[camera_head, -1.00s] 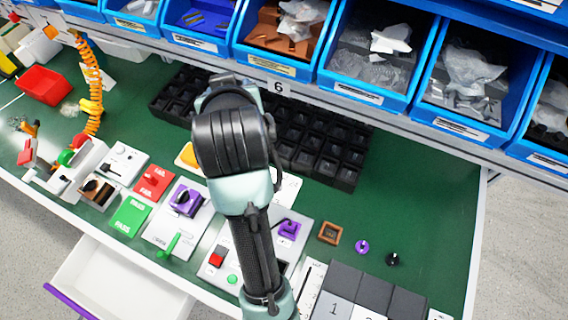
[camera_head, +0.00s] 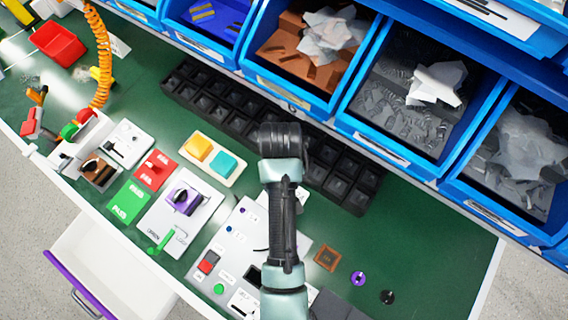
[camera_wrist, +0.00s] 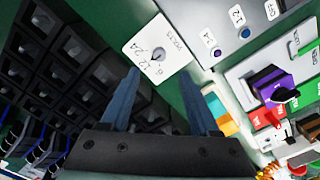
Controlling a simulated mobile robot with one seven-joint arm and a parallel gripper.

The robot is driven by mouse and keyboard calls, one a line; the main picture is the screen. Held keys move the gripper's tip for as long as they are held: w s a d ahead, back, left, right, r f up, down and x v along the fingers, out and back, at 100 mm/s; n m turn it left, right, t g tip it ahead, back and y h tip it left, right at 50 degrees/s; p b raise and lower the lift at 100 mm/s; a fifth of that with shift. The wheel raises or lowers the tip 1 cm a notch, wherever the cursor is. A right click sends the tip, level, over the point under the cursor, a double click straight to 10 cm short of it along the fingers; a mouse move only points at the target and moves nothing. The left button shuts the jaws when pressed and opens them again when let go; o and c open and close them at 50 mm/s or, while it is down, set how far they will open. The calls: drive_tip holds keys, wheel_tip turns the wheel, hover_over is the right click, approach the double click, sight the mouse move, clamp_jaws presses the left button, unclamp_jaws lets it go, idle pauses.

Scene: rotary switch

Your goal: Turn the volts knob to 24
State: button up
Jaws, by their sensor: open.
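The volts plate (camera_wrist: 172,65) is a small white plate with a round dial and printed numbers, near the top middle of the wrist view. The volts knob (camera_wrist: 158,53) is small and greyish; the number it points to is too small to tell. My gripper (camera_wrist: 160,75) is open and empty, its two blue fingers spread on either side below the plate. The fingers look apart from the knob, but the exact gap is unclear. In the head view my arm hides the gripper and the volts knob.
A grey panel with a purple knob (camera_wrist: 279,86) is to the right in the wrist view. A black compartment tray (camera_head: 215,105) and blue bins (camera_head: 385,150) lie behind. A yellow and teal button plate (camera_head: 213,158) stands left of my arm.

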wheel_tip(320, 180, down, 10)
drive_tip(key=shift+w+r, duration=0.15)
idle(0.3)
clamp_jaws()
